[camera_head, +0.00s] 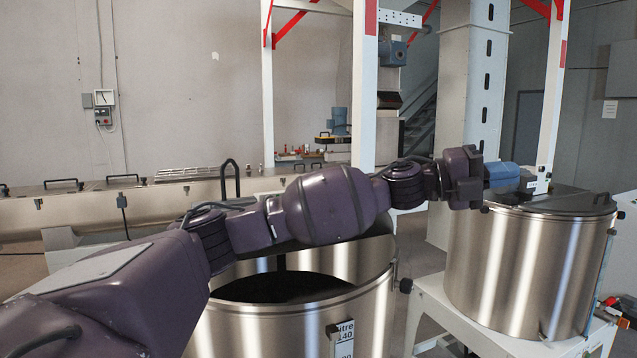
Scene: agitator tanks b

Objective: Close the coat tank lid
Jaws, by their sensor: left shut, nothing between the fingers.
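Two steel tanks are in view, and I cannot tell by any label which one is the coat tank. The near tank (300,320) stands open at the front, with a dark interior showing. My left arm crosses above it and hides part of its top, and a black loop handle rises behind the arm. The right tank (525,265) has a dark lid (560,200) lying flat across its top, with a small handle at the right. My left gripper (478,192) is shut and empty beside this tank's upper left rim; contact cannot be told. My right gripper is not in view.
The right tank stands on a white frame (435,300). A long steel trough (80,210) with lid handles runs along the back left. White posts (365,90) with red braces and a pale column (470,80) stand behind. Grey floor shows between the tanks.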

